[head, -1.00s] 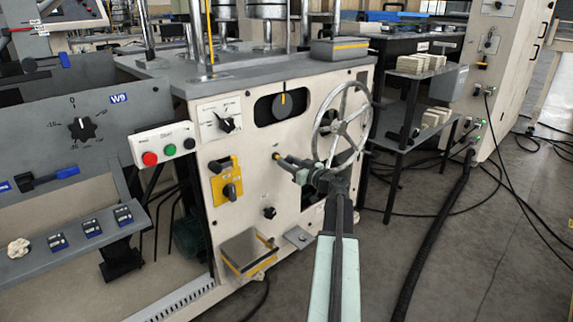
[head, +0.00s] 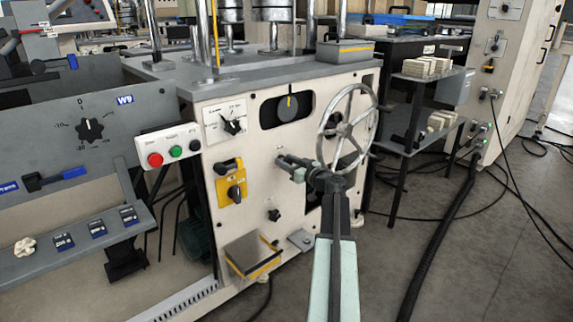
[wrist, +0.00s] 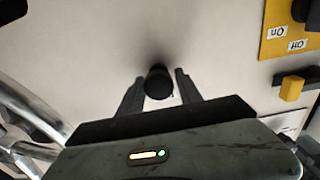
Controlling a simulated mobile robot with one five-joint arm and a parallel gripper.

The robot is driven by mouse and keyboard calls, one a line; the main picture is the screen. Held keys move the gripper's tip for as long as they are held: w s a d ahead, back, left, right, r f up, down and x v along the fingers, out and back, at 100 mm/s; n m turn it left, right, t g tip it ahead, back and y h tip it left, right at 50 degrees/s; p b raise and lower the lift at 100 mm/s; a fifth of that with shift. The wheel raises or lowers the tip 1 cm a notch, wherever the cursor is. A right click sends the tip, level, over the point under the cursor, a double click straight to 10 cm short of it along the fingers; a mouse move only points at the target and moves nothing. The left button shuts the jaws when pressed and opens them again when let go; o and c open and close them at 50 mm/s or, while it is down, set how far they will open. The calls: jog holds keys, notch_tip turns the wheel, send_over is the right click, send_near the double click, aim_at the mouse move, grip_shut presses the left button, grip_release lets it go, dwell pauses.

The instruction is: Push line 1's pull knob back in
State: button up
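Line 1's pull knob (wrist: 158,82) shows in the wrist view as a black round knob on the cream panel. My gripper (wrist: 160,76) has one finger on each side of it, with small gaps between the fingers and the knob, so it looks open around it. How far the knob stands out is hard to tell.
A spoked handwheel (head: 322,131) stands right of my gripper. A yellow switch plate (head: 231,188) is to the left, and a small black knob (head: 273,215) sits below. A dial window (head: 288,107) is above. A button box (head: 168,145) is further left.

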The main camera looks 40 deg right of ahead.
jog(key=shift+o, duration=0.3)
jog(key=s, duration=0.7)
jog(key=shift+s+a, duration=0.3)
jog(key=shift+s, duration=0.05)
